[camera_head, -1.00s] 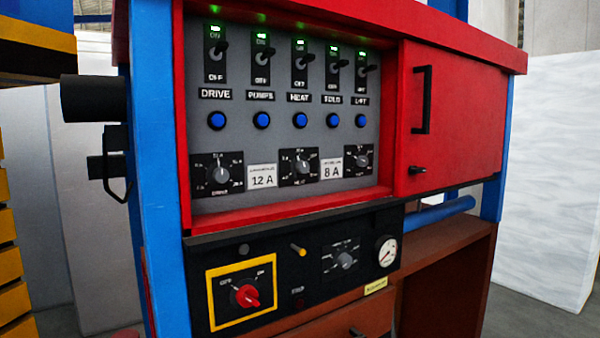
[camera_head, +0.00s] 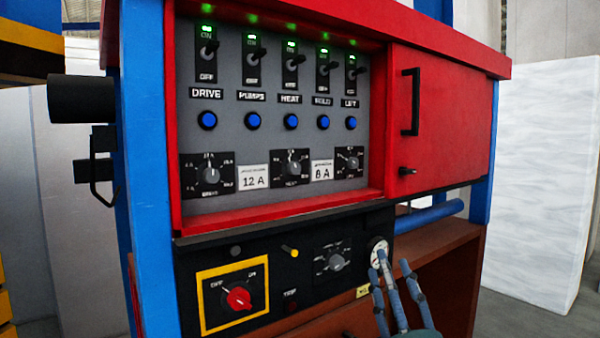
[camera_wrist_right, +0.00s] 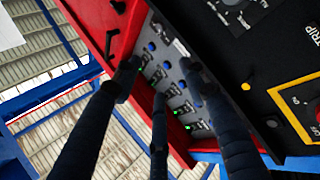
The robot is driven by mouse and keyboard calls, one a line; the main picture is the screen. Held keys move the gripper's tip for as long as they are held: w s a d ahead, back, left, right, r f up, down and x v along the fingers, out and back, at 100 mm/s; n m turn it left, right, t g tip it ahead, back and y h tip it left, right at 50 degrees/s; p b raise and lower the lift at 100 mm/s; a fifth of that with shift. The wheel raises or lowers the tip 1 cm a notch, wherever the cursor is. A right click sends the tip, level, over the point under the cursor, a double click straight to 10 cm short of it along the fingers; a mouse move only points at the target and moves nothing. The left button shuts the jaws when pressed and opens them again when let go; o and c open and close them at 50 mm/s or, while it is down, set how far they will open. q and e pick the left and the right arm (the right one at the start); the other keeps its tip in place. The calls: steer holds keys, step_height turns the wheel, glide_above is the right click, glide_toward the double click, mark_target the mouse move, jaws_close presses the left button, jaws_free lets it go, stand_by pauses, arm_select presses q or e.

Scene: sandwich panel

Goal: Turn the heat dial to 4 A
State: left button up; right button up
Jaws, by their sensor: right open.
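The heat dial (camera_head: 292,168) is a grey knob on a black plate, the middle one of three dials along the bottom of the grey panel. Its pointer looks roughly upward, but the scale is too small to read. My right gripper (camera_head: 390,262) is low at the right, in front of the gauge, its fingers spread and empty. It is below and to the right of the heat dial, touching nothing that I can see. In the right wrist view the open fingers (camera_wrist_right: 160,75) cover part of the panel; I cannot make out the heat dial there. My left gripper is not in view.
The drive dial (camera_head: 211,176) and another dial (camera_head: 349,162) flank it, with 12 A and 8 A labels between. Switches and blue buttons are above. A red frame ledge (camera_head: 280,213) juts below. The lower black panel holds a red rotary switch (camera_head: 238,298) and a grey knob (camera_head: 336,262).

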mark_target(296, 169)
steer(key=a+r+n+g+y, duration=0.65)
steer(key=a+n+y, duration=0.25)
steer(key=n, duration=0.4)
steer(key=a+r+n+g+y, duration=0.5)
steer(key=a+r+n+y, duration=0.35)
steer(key=n, duration=0.55)
steer(key=w+d+r+n+t+h, duration=0.2)
steer(key=w+d+h, duration=0.6)
steer(key=w+h, duration=0.1)
steer(key=shift+y, duration=0.25)
steer(key=p+x, duration=0.5)
steer(key=x, duration=0.5)
steer(key=shift+s+a, duration=0.1)
steer(key=shift+a, duration=0.15)
steer(key=shift+w+a+f, duration=0.2)
steer(key=shift+w+a, duration=0.1)
steer(key=shift+w, duration=0.1)
